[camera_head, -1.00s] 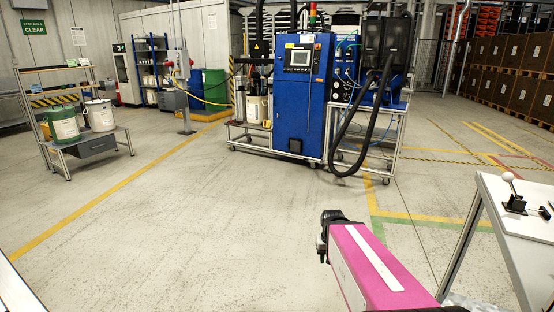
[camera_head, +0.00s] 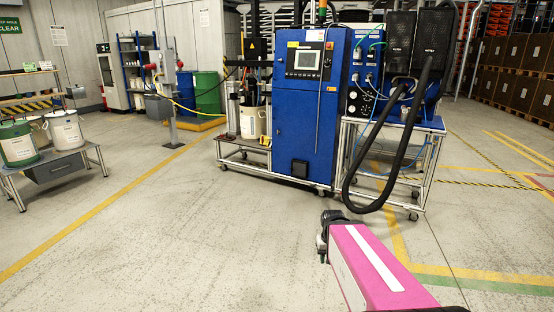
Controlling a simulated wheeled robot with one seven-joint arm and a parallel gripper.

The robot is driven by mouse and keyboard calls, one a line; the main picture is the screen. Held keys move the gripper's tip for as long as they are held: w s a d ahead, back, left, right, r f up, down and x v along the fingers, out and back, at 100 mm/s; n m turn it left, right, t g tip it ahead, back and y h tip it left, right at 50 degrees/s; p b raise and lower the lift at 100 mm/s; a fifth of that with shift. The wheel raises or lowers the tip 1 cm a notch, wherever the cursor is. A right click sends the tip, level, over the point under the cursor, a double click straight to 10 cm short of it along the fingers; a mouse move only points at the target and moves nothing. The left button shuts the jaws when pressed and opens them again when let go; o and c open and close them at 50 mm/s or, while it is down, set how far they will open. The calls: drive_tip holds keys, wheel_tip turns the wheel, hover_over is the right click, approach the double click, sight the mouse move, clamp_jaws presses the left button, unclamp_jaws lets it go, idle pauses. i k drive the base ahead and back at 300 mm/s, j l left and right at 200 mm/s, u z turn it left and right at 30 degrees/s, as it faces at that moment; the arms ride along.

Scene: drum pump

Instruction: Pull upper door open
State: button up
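The blue cabinet (camera_head: 307,115) of the drum pump stands upright ahead, right of the middle of the head view. Its upper door (camera_head: 304,62) carries a screen and looks shut. My arm reaches in from the bottom, pink with a white stripe. The dark end of my arm (camera_head: 328,228) is low in front of the cabinet, well apart from it, with open floor between. The gripper's fingers cannot be made out from here.
A wheeled frame (camera_head: 428,165) with a hanging black hose (camera_head: 349,180) stands right of the cabinet. A low bench (camera_head: 55,165) with buckets is at far left. Stacked boxes (camera_head: 515,70) line the back right. The floor ahead is clear.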

sight(301, 50)
drive_tip(key=i, duration=1)
drive_tip(key=i+u, duration=0.1)
drive_tip(key=i, duration=0.85)
drive_tip(key=i+l, duration=0.15)
drive_tip(key=i, duration=0.85)
drive_tip(key=i+l, duration=0.15)
drive_tip(key=i, duration=0.85)
drive_tip(key=i+u, duration=0.25)
drive_tip(key=u, duration=0.2)
